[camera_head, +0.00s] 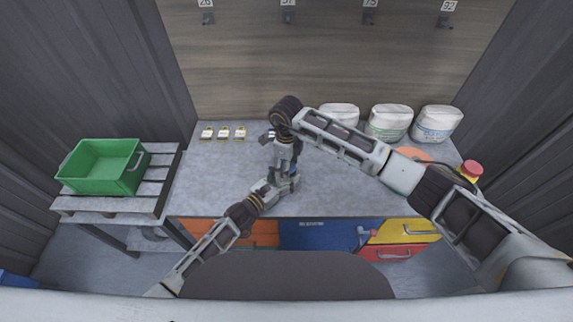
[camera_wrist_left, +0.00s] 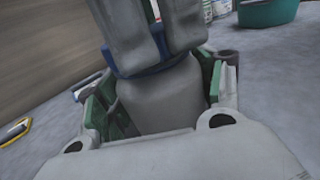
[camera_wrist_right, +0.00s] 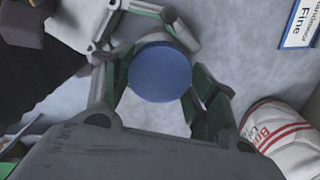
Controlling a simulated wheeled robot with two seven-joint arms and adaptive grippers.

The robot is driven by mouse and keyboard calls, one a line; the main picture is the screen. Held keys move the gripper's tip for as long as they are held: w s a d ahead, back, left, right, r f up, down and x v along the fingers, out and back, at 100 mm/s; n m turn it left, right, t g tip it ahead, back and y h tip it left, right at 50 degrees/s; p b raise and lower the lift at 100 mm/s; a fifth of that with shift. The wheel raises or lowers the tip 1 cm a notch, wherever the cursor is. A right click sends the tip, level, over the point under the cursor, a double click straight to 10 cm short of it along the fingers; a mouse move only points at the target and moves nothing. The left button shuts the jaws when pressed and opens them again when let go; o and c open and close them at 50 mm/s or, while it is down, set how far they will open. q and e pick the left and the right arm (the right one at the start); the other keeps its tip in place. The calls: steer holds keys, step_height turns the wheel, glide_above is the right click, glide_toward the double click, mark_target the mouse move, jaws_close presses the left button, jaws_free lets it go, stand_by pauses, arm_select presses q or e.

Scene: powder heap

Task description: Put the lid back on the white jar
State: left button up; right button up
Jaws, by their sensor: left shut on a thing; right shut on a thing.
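The white jar (camera_wrist_left: 160,102), grey in shadow, stands between the fingers of my left gripper in the left wrist view. My left gripper (camera_head: 290,183) is shut on it above the worktop. The blue lid (camera_wrist_right: 160,73) is a round disc between the fingers of my right gripper in the right wrist view. My right gripper (camera_head: 284,158) points down from above and is shut on the lid. In the left wrist view the lid (camera_wrist_left: 150,58) shows as a blue band right at the jar's top. I cannot tell whether it is seated. The jar is mostly hidden in the head view.
The grey worktop (camera_head: 215,175) is clear to the left. Several white bags (camera_head: 389,122) stand at the back right, near a red button (camera_head: 471,169). Small labelled cards (camera_head: 223,132) lie at the back left. A green crate (camera_head: 103,168) sits on a side stand. A teal bowl (camera_wrist_left: 268,12) is farther off.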

steer(key=m, duration=0.5)
steer(key=shift+m, duration=0.4)
steer(key=o, duration=1.1)
steer(key=shift+r, duration=2.25)
